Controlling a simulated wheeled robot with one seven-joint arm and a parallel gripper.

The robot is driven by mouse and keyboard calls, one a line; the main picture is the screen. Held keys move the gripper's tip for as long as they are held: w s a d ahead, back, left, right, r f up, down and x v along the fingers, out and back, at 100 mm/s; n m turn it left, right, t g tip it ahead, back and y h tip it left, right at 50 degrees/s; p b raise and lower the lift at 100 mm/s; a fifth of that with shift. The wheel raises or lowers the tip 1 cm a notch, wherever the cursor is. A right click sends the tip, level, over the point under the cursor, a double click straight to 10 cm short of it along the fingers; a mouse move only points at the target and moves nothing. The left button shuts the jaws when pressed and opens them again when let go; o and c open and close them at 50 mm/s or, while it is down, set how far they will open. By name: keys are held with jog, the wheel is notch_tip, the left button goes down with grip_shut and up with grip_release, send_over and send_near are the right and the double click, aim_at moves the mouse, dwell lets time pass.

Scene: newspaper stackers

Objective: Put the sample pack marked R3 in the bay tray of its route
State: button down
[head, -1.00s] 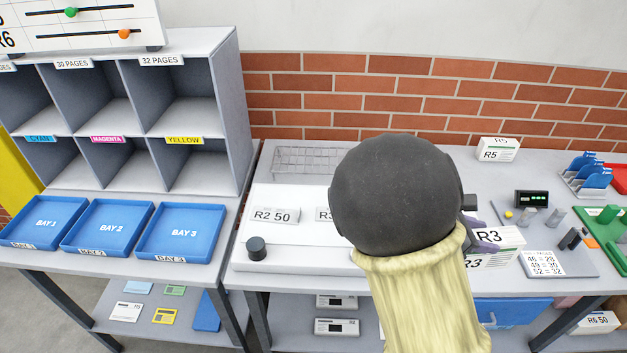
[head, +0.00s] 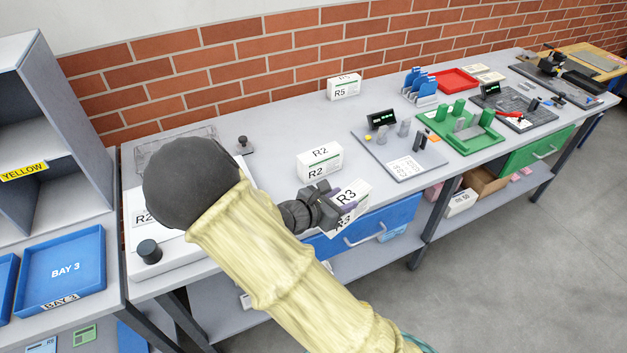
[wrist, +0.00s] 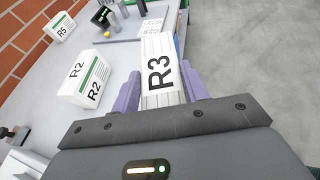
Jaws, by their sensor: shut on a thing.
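The white sample pack marked R3 (head: 350,199) is in my gripper (head: 330,208), held near the front edge of the grey bench. The wrist view shows the R3 pack (wrist: 160,72) between the two purple fingers of my gripper (wrist: 160,93), which are shut on it. The blue BAY 3 tray (head: 64,272) is at the lower left in the head view, well left of my gripper. Another blue tray (head: 6,285) is cut off at the left edge. Any other bay tray is out of view.
An R2 pack (head: 320,163) stands on the bench just behind my gripper. An R5 pack (head: 343,88) is farther back near the brick wall. A board with small weights (head: 400,150) lies to the right. A grey rack (head: 75,150) rises behind the trays.

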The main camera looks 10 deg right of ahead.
notch_tip(320, 180, down, 9)
jog(key=s+d, duration=0.1)
jog(key=s, duration=0.1)
jog(key=shift+s+n+t+y, duration=0.3)
jog(key=shift+s+n, duration=0.05)
jog(key=shift+n, duration=0.05)
jog(key=shift+f, duration=0.1)
